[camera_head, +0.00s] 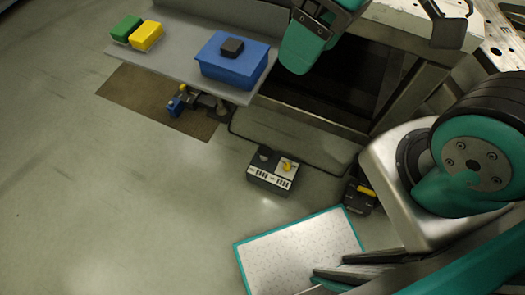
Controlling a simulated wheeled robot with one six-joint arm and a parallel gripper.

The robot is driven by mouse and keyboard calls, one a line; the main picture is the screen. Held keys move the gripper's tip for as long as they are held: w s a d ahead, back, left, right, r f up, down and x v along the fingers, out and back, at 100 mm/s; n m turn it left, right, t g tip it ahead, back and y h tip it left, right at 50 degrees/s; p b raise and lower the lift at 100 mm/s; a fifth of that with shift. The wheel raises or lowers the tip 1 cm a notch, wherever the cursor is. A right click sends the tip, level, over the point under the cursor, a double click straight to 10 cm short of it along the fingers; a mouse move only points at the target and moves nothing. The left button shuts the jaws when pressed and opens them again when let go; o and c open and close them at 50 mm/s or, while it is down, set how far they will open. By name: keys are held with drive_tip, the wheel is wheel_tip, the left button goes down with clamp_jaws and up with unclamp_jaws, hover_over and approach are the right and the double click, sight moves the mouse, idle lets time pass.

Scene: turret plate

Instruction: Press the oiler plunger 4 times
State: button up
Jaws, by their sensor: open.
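I cannot make out the oiler plunger for certain. A grey box (271,180) on the floor in the middle has a small yellow knob (287,166) on its top and white markings on its front. A small dark device with a blue part (175,106) lies at the shelf's front edge over a brown mat; its shape is too small to tell. My gripper (318,278) appears at the bottom right as two dark fingers, pointing left and apart. It is open, over a white speckled panel, well away from the grey box and the dark device.
A grey shelf (178,61) at the upper left bears a green block (126,30), a yellow block (147,37) and a blue box (232,72) with a dark block on top. A metal frame (412,92) stands upper right. The floor on the left is clear.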

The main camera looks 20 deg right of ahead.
idle(0.4)
clamp_jaws()
idle(1.5)
